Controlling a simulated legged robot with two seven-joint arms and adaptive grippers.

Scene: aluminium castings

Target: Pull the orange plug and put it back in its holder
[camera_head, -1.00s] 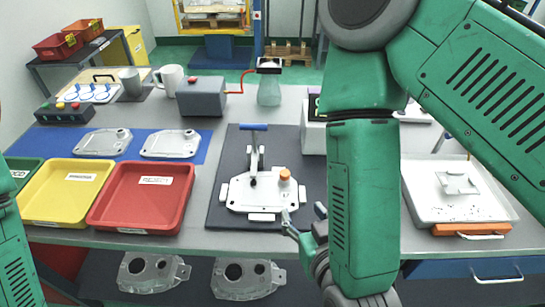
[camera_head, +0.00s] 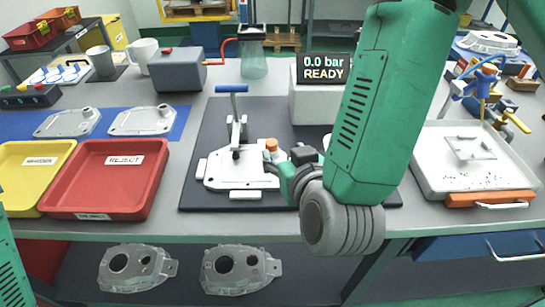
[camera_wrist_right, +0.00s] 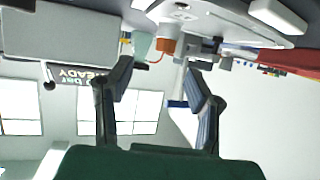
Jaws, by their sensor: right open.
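The orange plug (camera_head: 271,146) stands upright at the right end of the pale casting (camera_head: 245,177), which sits in a fixture on the dark mat (camera_head: 206,142). A toggle clamp with a blue handle (camera_head: 232,88) stands over the casting. My right gripper (camera_head: 293,162) is just right of the plug. In the right wrist view my right gripper (camera_wrist_right: 162,78) is open and empty, and the plug (camera_wrist_right: 167,38) shows just beyond its fingertips, apart from them. I cannot make out the plug's holder; my right arm hides part of the mat. My left gripper is out of view.
A display box (camera_head: 322,70) reads 0.0 bar READY behind the mat. The red tray (camera_head: 108,193) and yellow tray (camera_head: 25,190) lie left. A white tray (camera_head: 428,165) with an orange-handled tool lies right. Two castings lie on the blue mat (camera_head: 184,118).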

